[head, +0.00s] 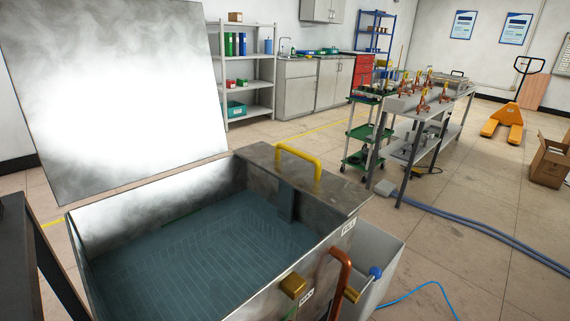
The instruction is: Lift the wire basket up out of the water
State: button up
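The wire basket (205,245) lies under bluish water in an open metal tank (335,238); its grid of wires shows faintly through the surface. A yellow handle (299,160) arches over the tank's flat right-hand ledge. A grey upright strip (286,202) below it runs down the inner wall into the water; I cannot tell exactly how it joins the basket. The tank's large metal lid (120,90) stands raised at the back left. My gripper is not in view.
A copper-coloured pipe (342,270) and brass fittings (293,284) stick out at the tank's front right, beside a grey box (375,262). Blue hoses (470,232) cross the floor at right. A green cart (366,132) and workbench (440,105) stand behind. A dark structure (25,250) is close at left.

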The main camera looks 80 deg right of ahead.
aim_at(344, 197)
jog(key=z, duration=2.1)
